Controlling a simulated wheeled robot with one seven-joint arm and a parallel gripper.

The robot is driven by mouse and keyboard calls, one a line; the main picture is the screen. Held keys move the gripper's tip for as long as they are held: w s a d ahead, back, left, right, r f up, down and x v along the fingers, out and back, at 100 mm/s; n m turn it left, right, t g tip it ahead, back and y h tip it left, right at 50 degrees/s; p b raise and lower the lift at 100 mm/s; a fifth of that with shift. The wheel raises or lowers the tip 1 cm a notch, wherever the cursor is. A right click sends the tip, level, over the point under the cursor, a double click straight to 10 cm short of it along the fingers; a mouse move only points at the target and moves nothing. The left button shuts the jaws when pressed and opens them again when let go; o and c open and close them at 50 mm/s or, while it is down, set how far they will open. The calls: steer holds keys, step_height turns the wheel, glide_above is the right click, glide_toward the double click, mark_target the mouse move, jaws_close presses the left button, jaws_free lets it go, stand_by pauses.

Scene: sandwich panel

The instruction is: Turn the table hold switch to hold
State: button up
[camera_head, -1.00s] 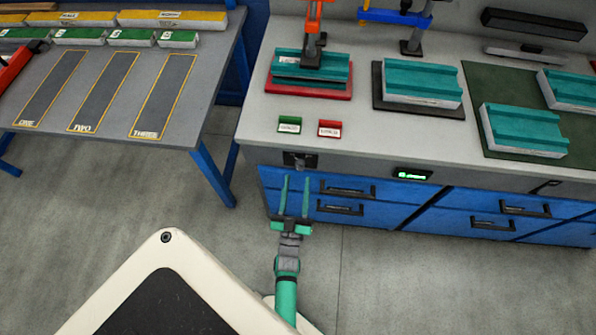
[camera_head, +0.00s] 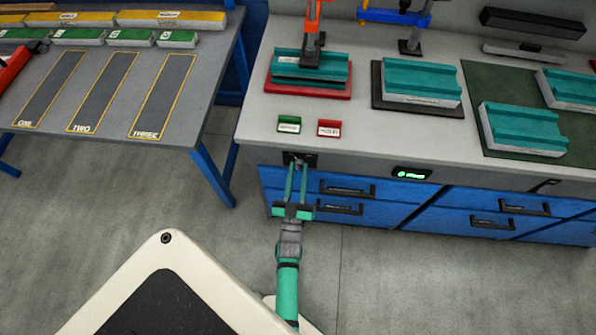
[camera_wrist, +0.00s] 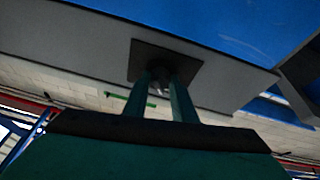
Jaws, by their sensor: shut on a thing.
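The table hold switch (camera_head: 311,158) is a small dark plate on the front edge of the grey bench, left of a lit green display. In the wrist view its dark square plate (camera_wrist: 190,68) sits on the grey edge strip, with the small knob between my fingertips. My gripper (camera_head: 298,163) reaches up to the plate with its two long green fingers drawn together on the knob; it also shows in the wrist view (camera_wrist: 160,84). The fingers mostly hide the knob, and I cannot read which way it points.
A green display (camera_head: 411,174) is on the bench edge to the right. Blue drawers (camera_head: 350,190) with protruding handles lie below. Green (camera_head: 289,124) and red (camera_head: 329,129) label blocks stand on the bench above the switch. Another grey table (camera_head: 200,95) stands at left.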

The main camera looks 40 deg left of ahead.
steer(key=shift+m, duration=0.4)
steer(key=shift+s+a+r+m+h, duration=0.1)
steer(key=shift+m+h, duration=1.2)
steer(key=shift+m, duration=1.55)
steer(key=shift+s+a+r+m+h, duration=0.15)
steer(key=shift+m+h, duration=1.15)
steer(key=shift+m, duration=1.6)
steer(key=shift+w+a+r+m+h, duration=0.1)
steer(key=shift+m+h, duration=1.2)
steer(key=shift+m, duration=1.55)
steer(key=o, duration=1)
